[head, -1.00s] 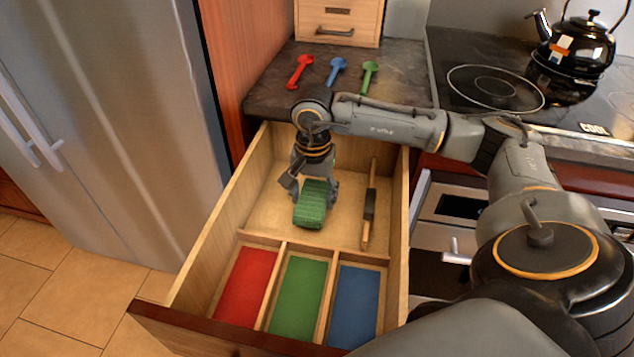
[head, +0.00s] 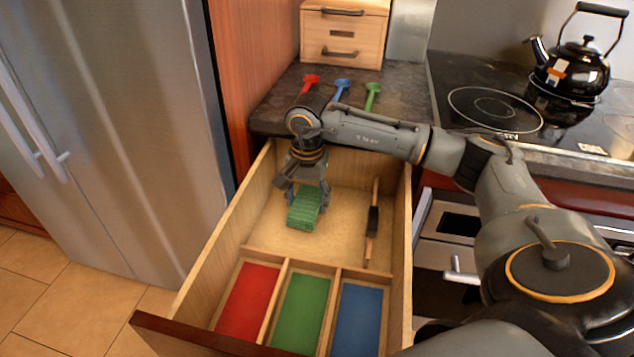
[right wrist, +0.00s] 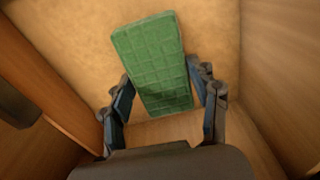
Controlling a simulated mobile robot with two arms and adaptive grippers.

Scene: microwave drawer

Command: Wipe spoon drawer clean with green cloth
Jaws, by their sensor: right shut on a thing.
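The open wooden drawer (head: 222,248) has a large bare rear compartment and red, green and blue lined front compartments. My right gripper (head: 308,193) reaches down into the left part of the rear compartment, shut on the green cloth (head: 303,213). The cloth is a textured block shape close to the drawer floor; whether it touches the floor I cannot tell. In the right wrist view, the cloth (right wrist: 152,62) sits between the two fingers (right wrist: 164,105). The red spoon (head: 309,82), blue spoon (head: 341,86) and green spoon (head: 372,93) lie on the dark counter behind the drawer.
A steel fridge (head: 120,130) stands left, and a cooktop (head: 500,100) with a black kettle (head: 578,68) is at right. A small wooden drawer box (head: 342,35) stands on the counter.

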